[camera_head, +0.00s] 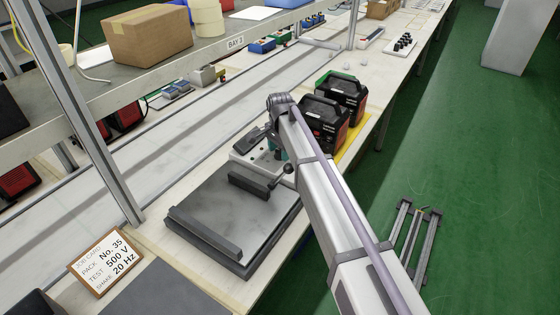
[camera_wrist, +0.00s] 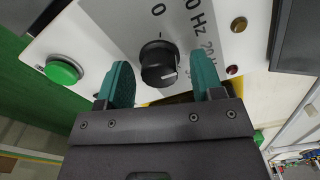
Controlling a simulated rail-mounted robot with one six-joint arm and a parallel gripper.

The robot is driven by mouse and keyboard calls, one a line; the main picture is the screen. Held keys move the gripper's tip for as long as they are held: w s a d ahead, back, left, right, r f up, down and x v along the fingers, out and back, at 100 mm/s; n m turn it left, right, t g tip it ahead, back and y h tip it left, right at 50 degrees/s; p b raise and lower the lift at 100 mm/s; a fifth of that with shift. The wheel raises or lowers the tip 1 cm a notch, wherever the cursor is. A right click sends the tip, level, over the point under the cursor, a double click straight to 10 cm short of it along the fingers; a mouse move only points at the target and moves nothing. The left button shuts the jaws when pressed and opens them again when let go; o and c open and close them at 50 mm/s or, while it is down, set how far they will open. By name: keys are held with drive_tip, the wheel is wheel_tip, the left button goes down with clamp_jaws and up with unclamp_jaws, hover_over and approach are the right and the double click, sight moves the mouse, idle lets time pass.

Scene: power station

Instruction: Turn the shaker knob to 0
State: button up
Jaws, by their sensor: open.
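The shaker knob (camera_wrist: 158,63) is black and round, set on a pale control panel (camera_wrist: 120,22). Its white pointer line faces the lower right of the wrist view, away from the printed 0 (camera_wrist: 158,10) above it. My gripper (camera_wrist: 161,75) is open, with one teal finger on each side of the knob and visible gaps between. In the head view my gripper (camera_head: 275,150) is over the control box beside the grey shaker plate (camera_head: 235,212); the knob is hidden there.
A green button (camera_wrist: 63,70) sits left of the knob, with a small red lamp (camera_wrist: 232,71) on the right. Black-and-red power packs (camera_head: 325,118) stand close behind my arm. A job card (camera_head: 105,262) reads 20 Hz. A shelf post (camera_head: 85,120) rises at left.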

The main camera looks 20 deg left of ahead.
drive_tip(key=shift+c, duration=0.2)
drive_tip(key=c, duration=0.9)
drive_tip(key=shift+n, duration=0.4)
drive_tip(key=n, duration=0.5)
drive_tip(key=shift+n, duration=0.3)
drive_tip(key=n, duration=0.5)
drive_tip(key=shift+n, duration=0.4)
drive_tip(key=o, duration=0.9)
